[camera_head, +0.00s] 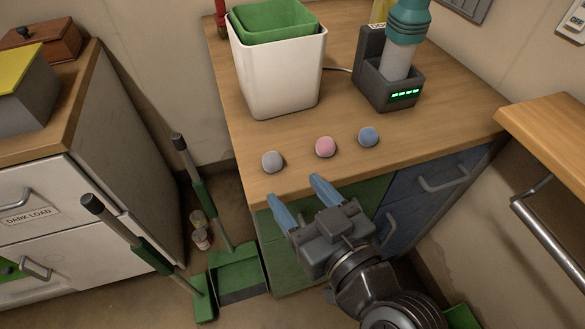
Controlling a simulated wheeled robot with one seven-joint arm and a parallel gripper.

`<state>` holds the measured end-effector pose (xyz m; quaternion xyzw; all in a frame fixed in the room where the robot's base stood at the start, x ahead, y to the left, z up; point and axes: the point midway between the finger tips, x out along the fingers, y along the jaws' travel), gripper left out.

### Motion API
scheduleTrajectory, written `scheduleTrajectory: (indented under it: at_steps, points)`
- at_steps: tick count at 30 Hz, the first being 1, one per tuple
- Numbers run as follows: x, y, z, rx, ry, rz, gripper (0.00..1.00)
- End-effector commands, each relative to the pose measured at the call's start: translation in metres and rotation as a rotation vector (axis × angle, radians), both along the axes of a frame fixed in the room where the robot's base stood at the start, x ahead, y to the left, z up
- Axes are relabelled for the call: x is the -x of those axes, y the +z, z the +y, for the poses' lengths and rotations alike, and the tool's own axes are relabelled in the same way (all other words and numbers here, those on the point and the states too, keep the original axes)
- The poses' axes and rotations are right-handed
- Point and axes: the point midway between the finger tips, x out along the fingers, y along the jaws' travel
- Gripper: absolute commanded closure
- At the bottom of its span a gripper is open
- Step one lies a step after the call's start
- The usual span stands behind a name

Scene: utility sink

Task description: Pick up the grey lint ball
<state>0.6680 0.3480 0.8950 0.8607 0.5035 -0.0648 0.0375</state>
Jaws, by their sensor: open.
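The grey lint ball (272,161) rests on the wooden counter near its front left edge. A pink ball (325,147) and a blue ball (368,137) lie in a row to its right, with gaps between them. My gripper (297,190) is open and empty, with two blue fingers spread apart. It is at the counter's front edge, below and slightly right of the grey ball in the picture. The fingers appear apart from all three balls. How high the fingertips are above the counter, I cannot tell.
A white bin (277,75) with a green liner stands behind the balls. A charging dock (388,82) holding a teal-topped device stands at the back right. The counter (440,126) is bare at right. Long-handled tools and a green dustpan (238,270) stand on the floor at left.

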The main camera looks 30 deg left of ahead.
Motion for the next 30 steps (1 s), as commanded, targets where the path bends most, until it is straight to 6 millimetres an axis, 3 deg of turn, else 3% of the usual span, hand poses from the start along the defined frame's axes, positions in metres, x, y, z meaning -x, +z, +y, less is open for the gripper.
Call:
scheduleTrajectory:
  at_steps: [18, 28, 30]
  points:
    - [-0.036, -0.010, 0.060, 0.000, 0.004, 0.000, 0.34]
    - [-0.039, -0.013, 0.066, 0.000, 0.001, -0.001, 0.34]
    - [-0.039, -0.013, 0.066, 0.000, 0.001, -0.001, 0.40]
